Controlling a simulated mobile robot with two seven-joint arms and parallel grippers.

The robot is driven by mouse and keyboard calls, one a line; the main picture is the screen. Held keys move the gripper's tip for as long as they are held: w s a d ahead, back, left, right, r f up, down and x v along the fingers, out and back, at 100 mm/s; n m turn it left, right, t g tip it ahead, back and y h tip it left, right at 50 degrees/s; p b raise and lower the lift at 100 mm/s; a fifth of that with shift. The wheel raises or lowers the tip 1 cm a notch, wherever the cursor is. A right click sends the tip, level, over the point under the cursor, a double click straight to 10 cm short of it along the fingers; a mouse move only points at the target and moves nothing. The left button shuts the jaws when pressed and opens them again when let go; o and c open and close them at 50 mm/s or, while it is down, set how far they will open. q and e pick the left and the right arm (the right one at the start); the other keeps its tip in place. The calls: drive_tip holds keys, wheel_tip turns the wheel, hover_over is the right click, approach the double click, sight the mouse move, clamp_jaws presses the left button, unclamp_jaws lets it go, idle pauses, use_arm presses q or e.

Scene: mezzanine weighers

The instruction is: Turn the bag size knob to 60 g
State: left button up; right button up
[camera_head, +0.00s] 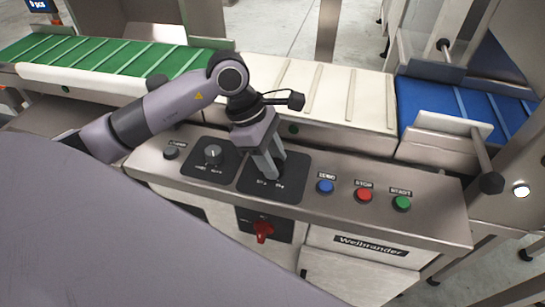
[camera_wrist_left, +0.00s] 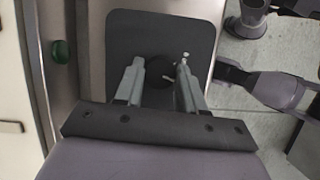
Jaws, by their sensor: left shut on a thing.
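My left gripper (camera_head: 267,168) reaches down to a dark plate (camera_head: 293,187) on the front control panel. It is shut on a dark round knob, which the fingers hide in the head view. In the left wrist view the knob (camera_wrist_left: 158,71) shows between the two fingers of my left gripper (camera_wrist_left: 160,78), on the plate (camera_wrist_left: 160,28). A small light mark shows by the right finger. The labels below the knob are partly covered and too small to read surely, so its setting cannot be told. My right gripper is not in view.
Another knob (camera_head: 212,154) stands on a plate to the left, with a small dark button (camera_head: 171,152) beyond it. Blue (camera_head: 325,186), red (camera_head: 364,195) and green (camera_head: 402,203) buttons lie right. A red switch (camera_head: 263,231) is below. Green, white and blue conveyors run behind.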

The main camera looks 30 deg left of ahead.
use_arm(q)
drive_tip(key=n+t, duration=0.1)
drive_tip(key=n, duration=0.1)
drive_tip(key=n+t+b, duration=0.1)
drive_tip(key=n, duration=0.2)
drive_tip(key=shift+s+y, duration=0.15)
drive_tip(key=shift+y, duration=0.25)
drive_tip(key=shift+d+n+b, duration=0.1)
drive_tip(key=shift+n+b, duration=0.2)
drive_tip(key=shift+n, duration=0.3)
drive_tip(key=shift+n+t+y+b, duration=0.45)
drive_tip(key=shift+n+t+y, duration=0.2)
drive_tip(key=shift+n, duration=1.15)
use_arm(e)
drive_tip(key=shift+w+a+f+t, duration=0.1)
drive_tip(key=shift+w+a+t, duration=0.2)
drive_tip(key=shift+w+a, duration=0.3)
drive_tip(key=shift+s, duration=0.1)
use_arm(q)
drive_tip(key=o, duration=1)
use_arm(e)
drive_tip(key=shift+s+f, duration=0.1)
use_arm(q)
drive_tip(key=shift+s+r, duration=0.1)
